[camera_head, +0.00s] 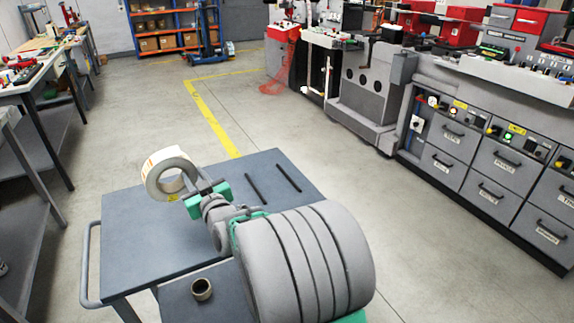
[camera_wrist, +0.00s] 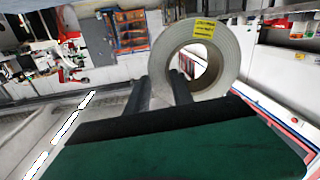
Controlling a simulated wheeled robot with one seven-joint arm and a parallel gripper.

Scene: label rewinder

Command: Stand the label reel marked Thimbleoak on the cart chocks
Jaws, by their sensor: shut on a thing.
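A white label reel (camera_head: 152,184) with a yellow tag is held in the air over the far left part of the grey cart (camera_head: 130,240). My gripper (camera_head: 189,189) is shut on the reel's rim. In the wrist view the reel (camera_wrist: 228,62) stands face-on between the finger ends, with its open core and yellow tag showing. The tag's writing is too small to read. The cart chocks are two dark parallel bars, one nearer (camera_head: 256,189) and one farther (camera_head: 287,178), on the cart top to the right of my gripper. Nothing lies on them.
A small brown-rimmed core (camera_head: 202,288) stands on the near part of the cart. A rail handle (camera_head: 90,265) is on the cart's left side. Workbenches (camera_head: 40,75) stand at left, machine cabinets (camera_head: 490,165) at right. The floor beyond the cart is open.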

